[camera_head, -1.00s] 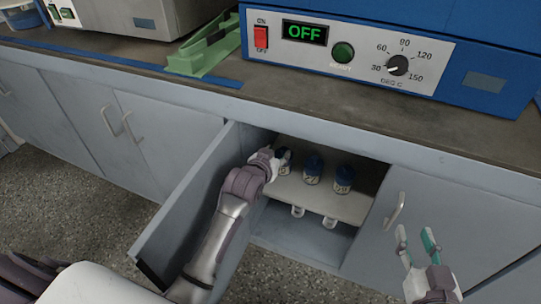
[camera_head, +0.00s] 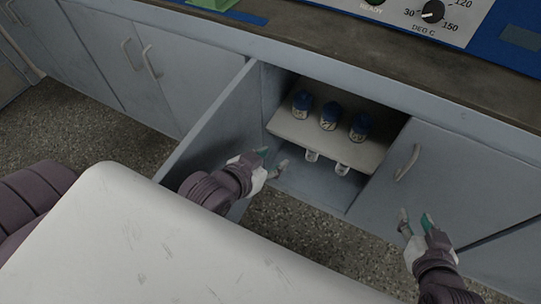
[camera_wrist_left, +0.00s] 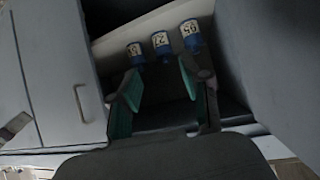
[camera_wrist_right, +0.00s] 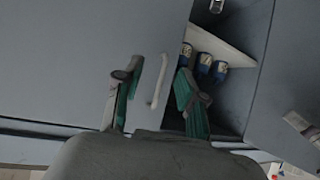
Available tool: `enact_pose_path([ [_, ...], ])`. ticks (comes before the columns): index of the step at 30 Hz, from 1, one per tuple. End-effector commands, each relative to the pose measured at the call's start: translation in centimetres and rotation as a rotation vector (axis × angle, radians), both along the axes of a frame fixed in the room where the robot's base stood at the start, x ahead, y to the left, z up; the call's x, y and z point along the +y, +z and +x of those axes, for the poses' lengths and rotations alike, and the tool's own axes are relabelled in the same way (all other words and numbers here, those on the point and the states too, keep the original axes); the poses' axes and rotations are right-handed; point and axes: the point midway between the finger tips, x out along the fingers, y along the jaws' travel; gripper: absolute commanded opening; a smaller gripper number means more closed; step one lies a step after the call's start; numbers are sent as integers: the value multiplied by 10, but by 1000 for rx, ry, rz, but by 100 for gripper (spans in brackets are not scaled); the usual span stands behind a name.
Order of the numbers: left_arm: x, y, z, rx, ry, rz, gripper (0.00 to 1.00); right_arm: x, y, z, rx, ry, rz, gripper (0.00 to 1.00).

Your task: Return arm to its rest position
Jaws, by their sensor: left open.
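My left gripper (camera_head: 272,163) is open and empty in front of the open cabinet, below and left of the shelf. Its spread fingers (camera_wrist_left: 158,100) show in the left wrist view with nothing between them. Three blue-capped jars (camera_head: 330,115) stand in a row on the white shelf (camera_head: 300,127), apart from the gripper. The jars also show in the left wrist view (camera_wrist_left: 162,42), with number labels. My right gripper (camera_head: 415,225) is open and empty in front of the closed right door. Its fingers show apart in the right wrist view (camera_wrist_right: 155,95).
The open cabinet door (camera_head: 215,125) stands out just left of my left gripper. The closed right door (camera_head: 450,185) has a handle (camera_head: 407,163) above my right gripper. The counter (camera_head: 330,45) carries a blue oven (camera_head: 515,70). Bare floor lies below the cabinets.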

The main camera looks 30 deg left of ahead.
Motion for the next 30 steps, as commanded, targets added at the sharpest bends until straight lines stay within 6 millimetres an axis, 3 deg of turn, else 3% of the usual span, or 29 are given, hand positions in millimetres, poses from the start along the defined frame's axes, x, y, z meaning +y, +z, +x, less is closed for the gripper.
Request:
enact_pose_path([
  [16, -1, 1, -3, 6, -3, 0, 47, 1, 0, 0, 1, 1, 0, 40],
  [19, -1, -7, -1, 33, -3, 5, 47, 1, -8, 3, 30, 1, -5, 40],
  [22, -1, -29, 3, 95, -2, 18, 47, 1, -30, 6, 91, 0, -18, 40],
  [25, 0, -66, 0, 188, -2, 37, 47, 0, -67, 3, 184, 0, -37, 40],
  [30, 8, -136, -30, 355, -1, 72, 47, -8, -136, -27, 351, -1, -72, 40],
])
